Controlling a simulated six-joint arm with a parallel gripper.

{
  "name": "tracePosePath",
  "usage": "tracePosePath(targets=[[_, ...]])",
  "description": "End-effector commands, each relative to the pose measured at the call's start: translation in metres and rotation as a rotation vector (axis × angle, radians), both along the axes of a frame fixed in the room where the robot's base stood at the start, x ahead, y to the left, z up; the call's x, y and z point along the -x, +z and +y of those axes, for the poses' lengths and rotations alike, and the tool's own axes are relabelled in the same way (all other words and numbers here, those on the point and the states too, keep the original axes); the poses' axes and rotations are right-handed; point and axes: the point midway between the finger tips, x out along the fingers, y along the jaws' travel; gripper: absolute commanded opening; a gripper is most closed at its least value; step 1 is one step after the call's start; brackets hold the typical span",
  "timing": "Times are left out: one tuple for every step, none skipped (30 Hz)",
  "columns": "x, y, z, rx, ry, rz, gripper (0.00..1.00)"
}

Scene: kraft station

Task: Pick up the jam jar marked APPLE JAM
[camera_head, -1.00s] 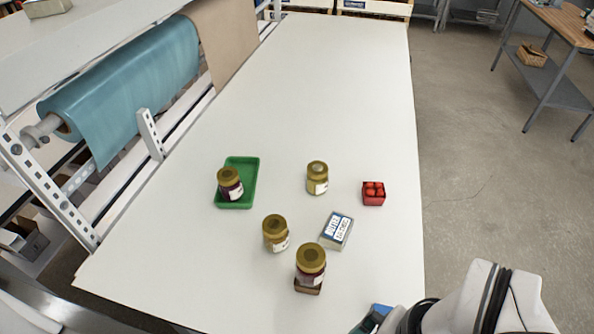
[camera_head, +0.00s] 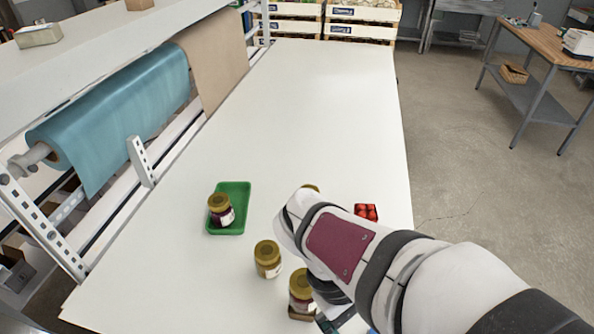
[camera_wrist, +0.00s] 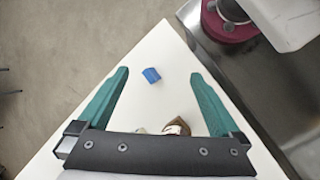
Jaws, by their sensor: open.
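Several jars with golden lids show in the head view; I cannot read APPLE JAM on any label. A dark purple jar (camera_head: 221,210) is on the green tray (camera_head: 241,190). An amber jar (camera_head: 267,260) stands on the table. A dark red jar (camera_head: 301,293) sits on a small brown block. Behind my arm only the lid of another jar (camera_head: 311,188) shows. My gripper (camera_wrist: 160,75) is open and empty in the wrist view, its teal fingers wide apart over the table. Part of a jar (camera_wrist: 177,127) shows near the gripper's base there.
A small blue object (camera_wrist: 151,75) lies on the table between the fingertips in the wrist view. A red punnet (camera_head: 366,212) of red items stands right of my arm. The far half of the white table (camera_head: 310,110) is clear. A roll rack (camera_head: 110,120) borders the left.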

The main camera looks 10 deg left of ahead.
Motion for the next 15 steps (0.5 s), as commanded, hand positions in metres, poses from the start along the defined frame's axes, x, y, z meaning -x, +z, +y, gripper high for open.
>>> tracePosePath(targets=[[-0.025, -0.009, 0.03, 0.128, 0.301, 0.054, 1.0], [-0.04, -0.014, 0.052, 0.216, 0.492, 0.08, 1.0], [-0.056, -0.022, 0.086, 0.336, 0.735, 0.109, 1.0], [-0.064, -0.029, 0.114, 0.424, 0.902, 0.127, 1.0], [-0.069, -0.036, 0.141, 0.51, 1.052, 0.139, 1.0], [-0.07, -0.045, 0.176, 0.615, 1.225, 0.149, 1.0], [-0.068, -0.051, 0.199, 0.687, 1.334, 0.154, 1.0], [-0.065, -0.057, 0.22, 0.752, 1.426, 0.155, 1.0], [-0.059, -0.064, 0.243, 0.824, 1.524, 0.155, 1.0], [-0.055, -0.068, 0.256, 0.867, 1.579, 0.154, 1.0], [-0.052, -0.071, 0.265, 0.9, 1.62, 0.153, 1.0], [-0.051, -0.074, 0.273, 0.931, 1.654, 0.152, 1.0], [-0.052, -0.077, 0.275, 0.945, 1.67, 0.152, 1.0], [-0.056, -0.079, 0.275, 0.951, 1.677, 0.153, 1.0], [-0.063, -0.082, 0.271, 0.953, 1.677, 0.152, 1.0]])
